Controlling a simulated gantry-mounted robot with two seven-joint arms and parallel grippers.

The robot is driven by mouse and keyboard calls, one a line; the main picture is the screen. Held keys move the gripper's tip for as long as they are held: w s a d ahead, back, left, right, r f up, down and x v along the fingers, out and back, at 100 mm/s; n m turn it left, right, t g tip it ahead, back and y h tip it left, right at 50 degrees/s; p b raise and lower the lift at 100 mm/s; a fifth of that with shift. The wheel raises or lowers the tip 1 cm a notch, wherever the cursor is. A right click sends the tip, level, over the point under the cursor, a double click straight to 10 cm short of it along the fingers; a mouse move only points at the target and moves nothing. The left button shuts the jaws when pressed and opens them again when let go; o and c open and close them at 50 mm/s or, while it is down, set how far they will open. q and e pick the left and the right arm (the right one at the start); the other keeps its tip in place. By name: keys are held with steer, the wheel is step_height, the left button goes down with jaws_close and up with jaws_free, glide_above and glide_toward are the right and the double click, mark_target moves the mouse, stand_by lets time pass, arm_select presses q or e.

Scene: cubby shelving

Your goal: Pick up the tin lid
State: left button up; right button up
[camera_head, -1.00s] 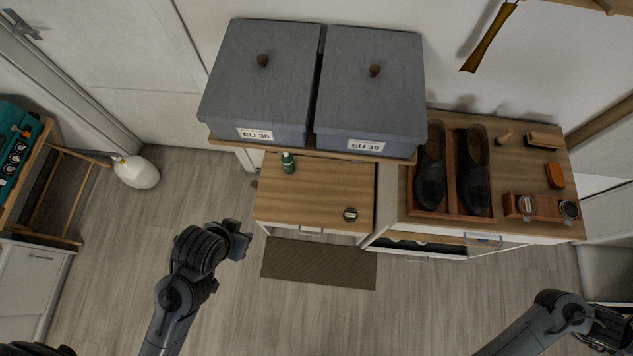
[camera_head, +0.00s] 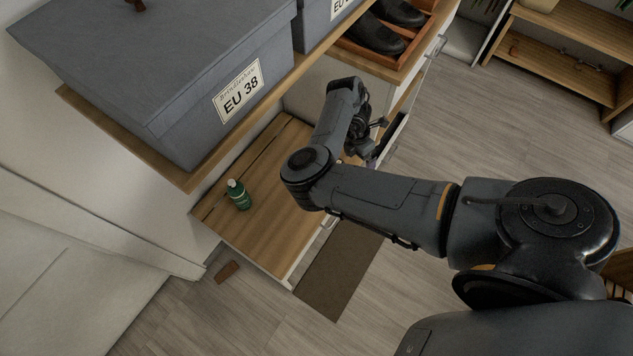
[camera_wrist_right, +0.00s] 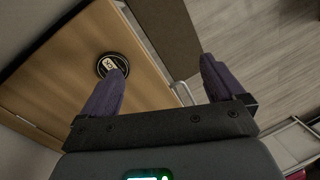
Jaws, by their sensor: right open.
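A round black tin lid with a pale label (camera_wrist_right: 112,64) lies flat on the low wooden cabinet top (camera_wrist_right: 60,75) in the right wrist view. In the head view my right arm hides that spot. My right gripper (camera_wrist_right: 163,72) is open with nothing between its two purple-padded fingers. Its left finger overlaps the lid's lower edge in the picture; I cannot tell whether they touch. In the head view the right gripper (camera_head: 376,143) is small and partly covered by my own arm. My left gripper is not in view.
A green bottle (camera_head: 238,195) stands on the low cabinet top. Grey boxes, one marked EU 38 (camera_head: 170,85), sit on the raised shelf above it. Dark shoes (camera_head: 380,35) lie in a wooden tray. A brown mat (camera_head: 338,275) lies on the floor in front.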

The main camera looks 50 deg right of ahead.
steer(key=w+f+b, duration=0.1)
steer(key=w+b, duration=0.1)
steer(key=w+f+t+b, duration=0.1)
steer(key=w+f+b, duration=0.1)
steer(key=w, duration=0.1)
steer(key=w+f+t+b, duration=0.1)
steer(key=w+b, duration=0.1)
steer(key=w, duration=0.1)
steer(key=shift+d+f, duration=0.15)
steer(key=shift+f, duration=0.05)
steer(key=shift+d+f, duration=0.1)
steer(key=shift+f, duration=0.55)
steer(key=shift+s+f+b, duration=0.1)
steer(key=shift+f+b, duration=1.4)
steer(key=shift+f, duration=0.8)
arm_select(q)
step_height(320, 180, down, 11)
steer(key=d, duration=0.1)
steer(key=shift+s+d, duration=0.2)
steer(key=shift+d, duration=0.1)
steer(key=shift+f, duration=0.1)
